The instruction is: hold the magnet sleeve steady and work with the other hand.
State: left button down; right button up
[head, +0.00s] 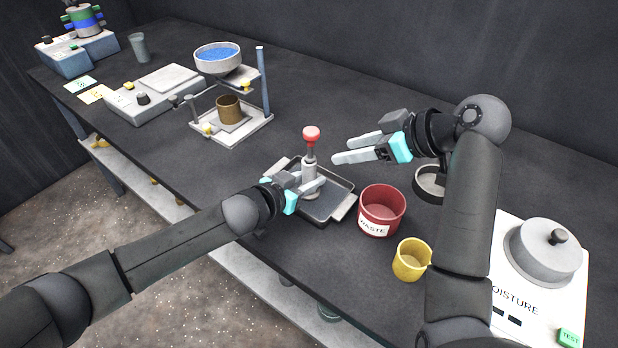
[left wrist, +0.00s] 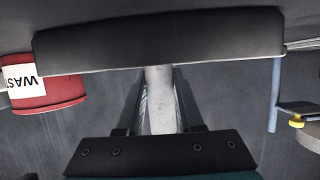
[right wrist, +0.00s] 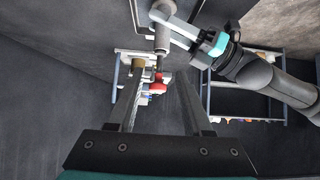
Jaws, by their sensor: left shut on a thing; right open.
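The magnet sleeve (head: 309,172) is a grey upright cylinder with a red knob (head: 311,134) on a dark stem at its top. It stands over a dark tray (head: 334,205). My left gripper (head: 306,186) is shut on the sleeve. In the left wrist view the grey sleeve (left wrist: 160,105) sits between the fingers. My right gripper (head: 342,149) is open and empty, to the right of the red knob and apart from it. In the right wrist view the knob (right wrist: 157,88) and the sleeve (right wrist: 162,38) show beyond the open fingers (right wrist: 155,95).
A red waste bin (head: 381,212) and a yellow cup (head: 411,260) stand right of the tray. A round dark-rimmed pan (head: 429,185) is behind my right arm. A moisture meter (head: 545,262) is at far right. A sieve stand (head: 262,85) stands behind left.

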dwell(0.3)
jog(key=shift+o, duration=1.5)
jog(key=shift+w+a+r, duration=0.15)
jog(key=shift+a+r, duration=0.15)
jog(key=n+g+h, duration=0.1)
jog(key=g+h, duration=0.3)
jog(key=h, duration=0.1)
send_near(311, 144)
jog(key=shift+y, duration=0.3)
jog(key=x, duration=0.7)
jog(key=d+x, duration=0.1)
jog(key=x, duration=0.3)
jog(key=shift+w+a+f, duration=0.15)
jog(key=shift+w+f, duration=0.05)
jog(key=shift+f, duration=0.25)
grip_shut()
